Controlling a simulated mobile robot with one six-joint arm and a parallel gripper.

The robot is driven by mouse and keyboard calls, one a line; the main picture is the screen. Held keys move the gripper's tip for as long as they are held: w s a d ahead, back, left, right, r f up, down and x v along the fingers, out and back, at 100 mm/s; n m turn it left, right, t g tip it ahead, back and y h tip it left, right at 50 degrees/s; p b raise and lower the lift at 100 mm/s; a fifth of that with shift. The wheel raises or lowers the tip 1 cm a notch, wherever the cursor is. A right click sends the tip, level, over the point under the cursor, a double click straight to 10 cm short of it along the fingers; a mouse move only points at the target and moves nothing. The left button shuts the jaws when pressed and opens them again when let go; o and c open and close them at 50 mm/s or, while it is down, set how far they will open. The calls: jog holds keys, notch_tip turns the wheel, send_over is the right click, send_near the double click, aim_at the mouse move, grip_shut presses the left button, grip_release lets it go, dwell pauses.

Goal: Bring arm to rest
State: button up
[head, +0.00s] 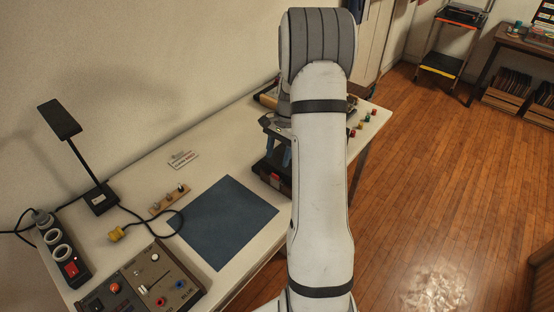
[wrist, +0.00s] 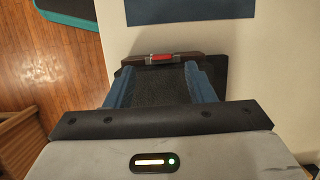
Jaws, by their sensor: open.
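My arm reaches over the white workbench (head: 218,138), and its forearm hides part of the bench's right side in the head view. My gripper (head: 274,154) points down with two blue fingers over a dark case (head: 272,183) with a red part on its front. In the wrist view the fingers of my gripper (wrist: 161,84) stand wide apart. The dark case (wrist: 222,72) lies below and between them, with its red part (wrist: 161,57) beyond the fingertips. Nothing is seen held. I cannot tell whether the fingers touch the case.
A blue mat (head: 222,221) lies left of the case. Several coloured knobs (head: 361,126) are at the bench's right end. The wooden floor (head: 445,190) is open.

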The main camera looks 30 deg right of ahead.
dwell(0.4)
jog(key=s+a+r+n+t+h, duration=0.1)
jog(key=s+a+r+n, duration=0.2)
jog(key=a+r, duration=0.25)
jog(key=s+a+r+n+h, duration=0.1)
jog(key=s+a+r+n, duration=0.25)
jog(key=a+r, duration=0.2)
jog(key=s+a+r+n+t, duration=0.1)
jog(key=s+a+n, duration=0.1)
jog(key=s, duration=0.2)
jog(key=s+a+r+n, duration=0.2)
jog(key=s+a, duration=0.1)
jog(key=s, duration=0.2)
jog(key=s+a+r+n+t+h, duration=0.1)
jog(key=s+a+r+n, duration=0.1)
jog(key=s, duration=0.3)
jog(key=shift+a+r+n+t, duration=0.15)
jog(key=shift+a+n+t, duration=0.15)
jog(key=shift+a+n, duration=0.3)
jog(key=shift+s+a, duration=0.1)
jog(key=shift+s, duration=0.2)
